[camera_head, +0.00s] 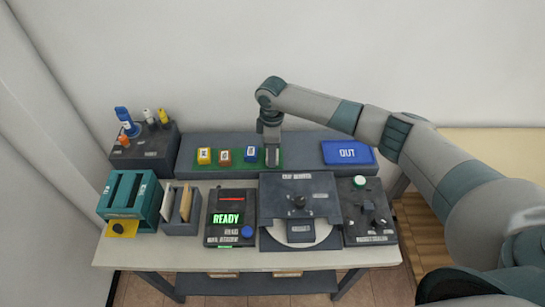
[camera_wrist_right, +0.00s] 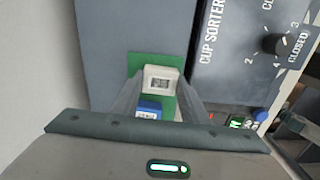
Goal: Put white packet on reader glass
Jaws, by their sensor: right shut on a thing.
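The white packet (camera_wrist_right: 160,80) with a dark printed label sits between my right gripper's fingers (camera_wrist_right: 168,100) in the right wrist view, over the green mat (camera_wrist_right: 138,62). In the head view my right gripper (camera_head: 272,157) is down at the right end of the green mat (camera_head: 283,160) on the raised back shelf, and it hides the packet. The gripper is shut on the white packet; I cannot tell whether the packet still touches the mat. The reader (camera_head: 231,217) is a dark box with a green READY display, in front of the shelf. My left gripper is out of view.
Yellow (camera_head: 204,156), red (camera_head: 225,157) and blue (camera_head: 251,155) packets stand left of my gripper. A blue OUT tray (camera_head: 347,153) lies on the shelf at right. The cup sorter (camera_head: 325,187) stands right of the reader, slotted racks left.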

